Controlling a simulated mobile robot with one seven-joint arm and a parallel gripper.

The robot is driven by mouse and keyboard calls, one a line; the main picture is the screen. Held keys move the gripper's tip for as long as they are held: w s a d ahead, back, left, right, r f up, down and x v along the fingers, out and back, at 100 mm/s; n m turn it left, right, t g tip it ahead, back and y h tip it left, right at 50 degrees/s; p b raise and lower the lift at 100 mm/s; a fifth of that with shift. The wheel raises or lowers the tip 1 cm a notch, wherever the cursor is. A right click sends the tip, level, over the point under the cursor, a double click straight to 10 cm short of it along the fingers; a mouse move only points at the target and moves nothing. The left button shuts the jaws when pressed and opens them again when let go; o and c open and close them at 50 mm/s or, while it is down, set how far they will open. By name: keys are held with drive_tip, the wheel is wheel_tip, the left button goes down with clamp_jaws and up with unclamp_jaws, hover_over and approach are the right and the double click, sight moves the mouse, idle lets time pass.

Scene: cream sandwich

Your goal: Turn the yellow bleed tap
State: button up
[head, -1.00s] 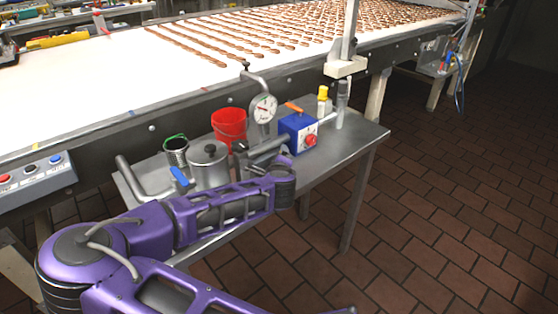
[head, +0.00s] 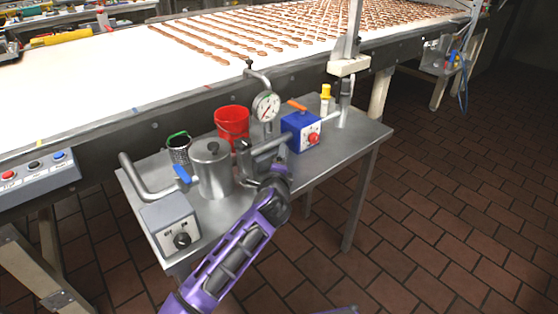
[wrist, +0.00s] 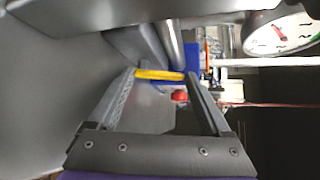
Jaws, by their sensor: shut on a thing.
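The yellow bleed tap (wrist: 158,74) shows in the wrist view as a short yellow bar spanning the gap between my two fingertips. My gripper (wrist: 163,77) is shut on it, one finger at each end of the bar. In the head view my wrist (head: 272,190) is at the front of the steel side table (head: 345,160), just right of the lidded metal pot (head: 212,170). The tap is hidden there behind my arm and the pipework.
A pressure gauge (head: 266,107), red bucket (head: 232,122) and blue box (head: 301,132) with a red knob stand behind my gripper. A blue-handled pipe valve (head: 183,174) and grey switch box (head: 170,225) are left. The conveyor lies behind; floor at right is clear.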

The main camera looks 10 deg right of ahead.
drive_tip(key=shift+d, duration=0.1)
idle(0.5)
drive_tip(key=o, duration=1.2)
drive_tip(key=shift+c, duration=0.2)
drive_tip(key=shift+f, duration=0.1)
drive_tip(key=shift+w+d+m+g+y, duration=0.15)
drive_tip(key=shift+m+g+y, duration=0.35)
drive_tip(key=shift+m+g, duration=0.25)
drive_tip(key=shift+w+d+r+m+g+y, duration=0.2)
drive_tip(key=shift+d+r+m+g+y, duration=0.15)
drive_tip(key=shift+m+g+y, duration=0.45)
